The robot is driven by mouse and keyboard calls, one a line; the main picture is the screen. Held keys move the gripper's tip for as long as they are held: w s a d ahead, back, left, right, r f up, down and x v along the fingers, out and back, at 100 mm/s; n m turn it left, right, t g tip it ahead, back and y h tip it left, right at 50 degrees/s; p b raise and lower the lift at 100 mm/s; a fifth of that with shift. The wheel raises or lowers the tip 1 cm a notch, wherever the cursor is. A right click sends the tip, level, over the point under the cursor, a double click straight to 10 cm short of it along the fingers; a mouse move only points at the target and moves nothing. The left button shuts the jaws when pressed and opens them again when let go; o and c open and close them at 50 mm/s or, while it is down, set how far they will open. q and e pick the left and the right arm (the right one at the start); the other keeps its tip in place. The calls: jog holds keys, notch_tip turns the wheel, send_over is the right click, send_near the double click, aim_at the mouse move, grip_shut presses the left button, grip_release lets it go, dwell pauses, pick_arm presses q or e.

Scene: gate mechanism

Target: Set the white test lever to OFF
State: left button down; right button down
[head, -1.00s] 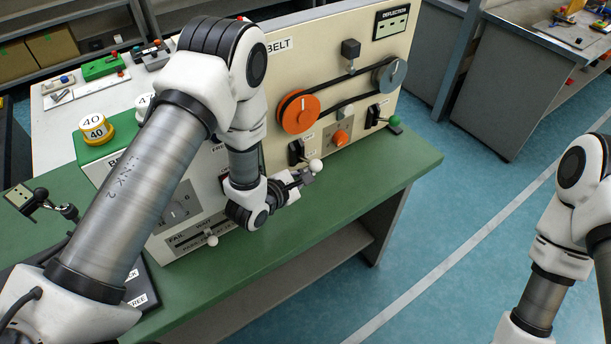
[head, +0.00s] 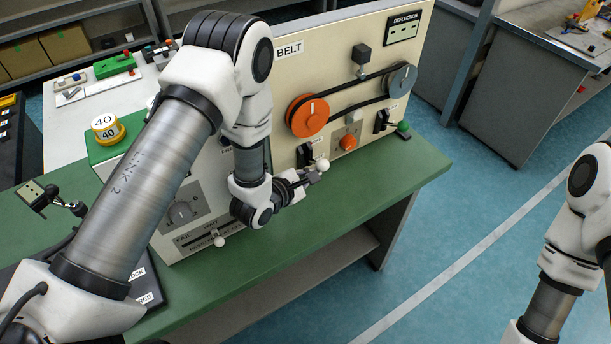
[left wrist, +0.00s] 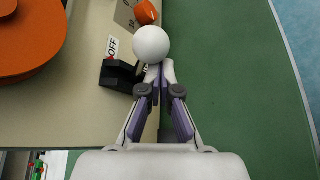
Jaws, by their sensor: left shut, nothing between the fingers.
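The white test lever's round knob (head: 322,164) stands out from the lower front of the belt panel. In the left wrist view the white knob (left wrist: 151,44) and its black lever base (left wrist: 118,75) show, with an OFF label (left wrist: 112,46) just beyond the base. A second label beside the lever is mostly hidden. My left gripper (head: 313,176) is shut and empty, its fingertips right at the knob. In the left wrist view its tips (left wrist: 158,69) lie just below the knob; I cannot tell whether they touch it. My right gripper is out of view.
On the same panel are an orange pulley (head: 308,115), a grey pulley (head: 401,79), an orange knob (head: 347,142) and a green-knobbed lever (head: 403,127). The green bench top (head: 375,180) is clear in front of the panel.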

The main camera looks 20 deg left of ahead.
pick_arm(q)
jog(key=v, duration=1.1)
jog(key=shift+s+a+r, duration=0.2)
jog(key=shift+s, duration=0.1)
jog(key=shift+d, duration=0.1)
